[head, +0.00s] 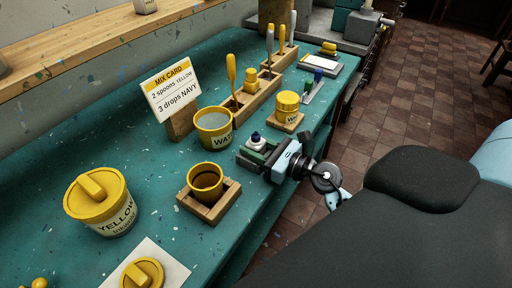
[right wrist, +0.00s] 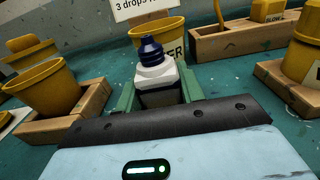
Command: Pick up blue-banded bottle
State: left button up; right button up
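A small white bottle with a navy cap and a dark band (right wrist: 158,72) stands upright between the green fingers of my right gripper (right wrist: 161,92). The fingers lie against its two sides, with no clear gap. In the head view the bottle's navy cap (head: 255,137) shows above my right gripper (head: 258,155), near the table's right edge. The bottle's base is hidden by the gripper, so I cannot tell whether it touches the table. My left gripper is not in view.
A yellow cup in a wooden holder (head: 229,207) is in front. The yellow water pot (head: 214,127) is behind, beside the mix card (head: 171,88). A large yellow tub (head: 98,203) is left.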

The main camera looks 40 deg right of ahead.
aim_at(260, 137)
jog(key=c, duration=0.4)
jog(key=shift+c, duration=0.2)
